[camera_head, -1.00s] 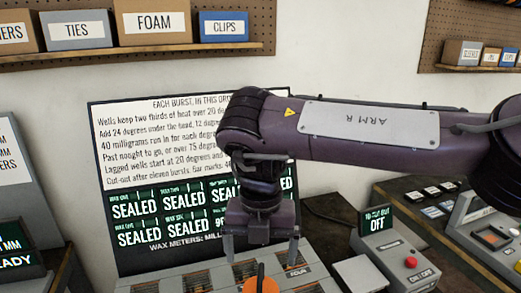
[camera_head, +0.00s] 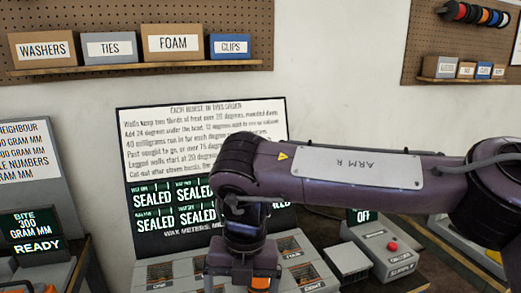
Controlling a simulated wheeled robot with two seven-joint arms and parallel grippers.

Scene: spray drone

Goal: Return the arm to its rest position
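My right arm (camera_head: 360,168), purple with a white plate marked ARM R, comes in from the right across the middle of the head view. Its gripper (camera_head: 243,284) points down over the grey console (camera_head: 180,272) at the bottom centre. The two fingers look spread apart, but their tips are cut off by the bottom edge. An orange piece (camera_head: 262,284) shows low by the right-hand finger; I cannot tell whether they touch. My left gripper is not in view.
A dark display board (camera_head: 150,150) with several SEALED readouts stands behind the arm. A grey READY unit (camera_head: 40,246) is at left. Pegboard shelves (camera_head: 130,68) hold labelled boxes above.

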